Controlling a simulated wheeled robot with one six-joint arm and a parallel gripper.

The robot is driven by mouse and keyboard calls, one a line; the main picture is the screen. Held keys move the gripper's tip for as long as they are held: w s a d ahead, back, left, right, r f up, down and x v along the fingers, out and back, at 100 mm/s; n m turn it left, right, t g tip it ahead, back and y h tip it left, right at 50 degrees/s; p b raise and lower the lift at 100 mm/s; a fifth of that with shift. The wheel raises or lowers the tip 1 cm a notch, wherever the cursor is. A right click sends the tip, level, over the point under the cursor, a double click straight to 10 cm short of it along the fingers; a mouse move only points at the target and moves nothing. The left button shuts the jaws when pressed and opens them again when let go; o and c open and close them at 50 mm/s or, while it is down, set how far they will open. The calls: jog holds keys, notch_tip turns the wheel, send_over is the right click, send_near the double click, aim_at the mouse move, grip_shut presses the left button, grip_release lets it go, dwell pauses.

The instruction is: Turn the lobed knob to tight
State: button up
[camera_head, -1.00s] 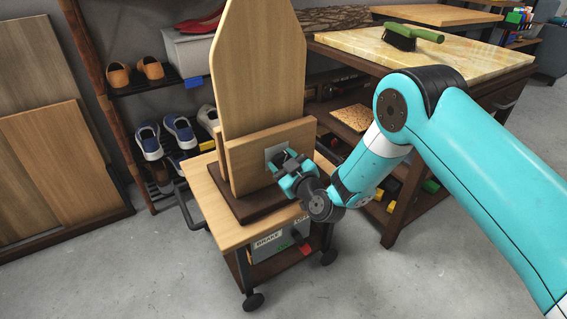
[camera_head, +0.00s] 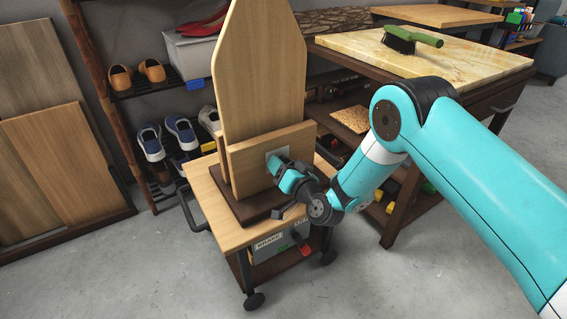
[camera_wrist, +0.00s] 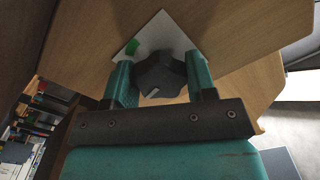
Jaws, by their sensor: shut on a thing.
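The lobed knob (camera_wrist: 160,75) is dark, with a pale mark on it, and sits in front of a light square plate (camera_wrist: 165,35) on a wooden board. A green mark (camera_wrist: 132,46) shows on the plate, and the pale mark on the knob points away from it. My gripper (camera_wrist: 159,82) is shut on the knob, one teal finger on each side. In the head view my gripper (camera_head: 284,172) is at the plate (camera_head: 272,154) and hides the knob.
The board (camera_head: 246,158) stands on a wooden cart (camera_head: 222,234) with wheels and a "BRAKE" label (camera_head: 268,242). A workbench (camera_head: 460,60) with a green brush (camera_head: 412,40) is behind my arm. A shoe rack (camera_head: 150,88) stands behind the cart at the left.

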jog(key=m+p, duration=0.1)
jog(key=m, duration=0.1)
jog(key=m+p, duration=0.1)
jog(key=m, duration=0.1)
jog(key=shift+r+m, duration=0.2)
jog(key=shift+m, duration=0.1)
jog(key=m+p, duration=0.1)
jog(key=m, duration=0.2)
jog(key=shift+m+p, duration=0.3)
jog(key=m+p, duration=0.1)
jog(key=m, duration=0.3)
jog(key=shift+m+p, duration=0.5)
jog(key=shift+m, duration=1.7)
jog(key=shift+f, duration=0.1)
jog(key=o, duration=0.9)
